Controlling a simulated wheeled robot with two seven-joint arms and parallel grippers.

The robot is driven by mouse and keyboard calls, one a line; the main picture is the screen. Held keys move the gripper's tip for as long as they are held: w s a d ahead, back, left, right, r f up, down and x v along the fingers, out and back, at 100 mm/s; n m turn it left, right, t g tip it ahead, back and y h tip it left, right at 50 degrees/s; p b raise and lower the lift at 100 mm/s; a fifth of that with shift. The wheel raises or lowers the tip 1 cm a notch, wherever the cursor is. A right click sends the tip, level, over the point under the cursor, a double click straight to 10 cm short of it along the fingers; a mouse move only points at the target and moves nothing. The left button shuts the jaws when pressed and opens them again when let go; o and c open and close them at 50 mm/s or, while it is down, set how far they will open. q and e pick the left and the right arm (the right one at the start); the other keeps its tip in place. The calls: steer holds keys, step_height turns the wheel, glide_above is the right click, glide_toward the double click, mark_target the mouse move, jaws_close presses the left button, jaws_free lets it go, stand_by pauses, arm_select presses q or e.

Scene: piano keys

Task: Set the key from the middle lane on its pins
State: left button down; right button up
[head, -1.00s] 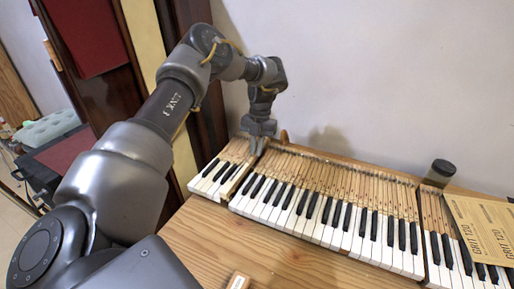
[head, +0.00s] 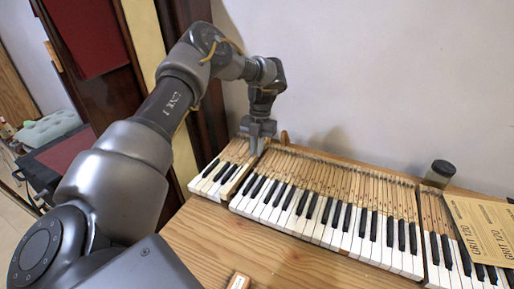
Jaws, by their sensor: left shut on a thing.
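The piano keyboard (head: 330,205) lies along the back of the wooden table, with white and black key fronts and bare wooden key backs. My left gripper (head: 257,148) points down at the rear of the keys, near the left end. It is shut on a wooden key (head: 242,176), which lies in line with the neighbouring keys beside a dark gap. The fingers hide the part they grip, and the pins under it cannot be seen. Whether the key is seated or slightly raised I cannot tell. My right gripper is not in view.
A dark jar (head: 439,173) stands behind the keyboard at the right. Tan sandpaper sheets marked GRIT 120 (head: 482,228) lie over the right keys. The table front (head: 275,250) is mostly clear.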

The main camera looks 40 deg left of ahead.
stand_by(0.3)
arm_select(q)
steer(key=shift+f+b, duration=0.35)
steer(key=shift+f, duration=0.35)
stand_by(0.8)
steer(key=c, duration=1.8)
jaws_free()
steer(key=shift+r, duration=0.2)
